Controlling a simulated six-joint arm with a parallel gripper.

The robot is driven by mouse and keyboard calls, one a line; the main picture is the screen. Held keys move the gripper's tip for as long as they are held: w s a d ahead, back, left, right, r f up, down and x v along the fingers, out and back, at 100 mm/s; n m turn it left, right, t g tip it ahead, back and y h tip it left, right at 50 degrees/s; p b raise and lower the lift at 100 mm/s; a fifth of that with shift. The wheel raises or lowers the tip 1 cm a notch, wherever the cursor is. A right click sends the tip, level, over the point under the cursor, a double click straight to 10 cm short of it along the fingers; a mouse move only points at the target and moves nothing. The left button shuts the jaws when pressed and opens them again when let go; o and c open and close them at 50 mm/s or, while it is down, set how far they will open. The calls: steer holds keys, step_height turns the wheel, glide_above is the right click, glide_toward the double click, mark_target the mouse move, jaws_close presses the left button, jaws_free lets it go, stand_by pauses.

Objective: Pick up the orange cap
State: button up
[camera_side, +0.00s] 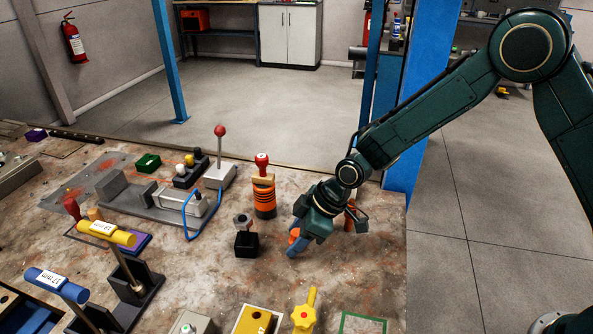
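My gripper (301,243) is low over the right part of the worktable (380,270), pointing down and to the left. A small orange piece (294,235), possibly the orange cap, shows at the left edge of the fingers and is mostly hidden by them. I cannot tell whether the fingers hold it or are only beside it. Another orange-brown piece (350,215) shows behind the right side of my gripper, partly covered. The finger opening is not clear from this side.
Left of my gripper stand an orange-and-black ringed stack with a red knob (264,190) and a black block with a metal nut (246,242). A grey vise-like fixture (150,200) lies farther left. The table's right front is fairly clear.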

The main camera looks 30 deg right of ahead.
mark_target(297, 231)
steer(key=c, duration=0.7)
steer(key=shift+c, duration=0.2)
steer(key=shift+r, duration=0.2)
step_height(297, 231, up, 20)
steer(key=shift+f, duration=0.15)
stand_by(0.4)
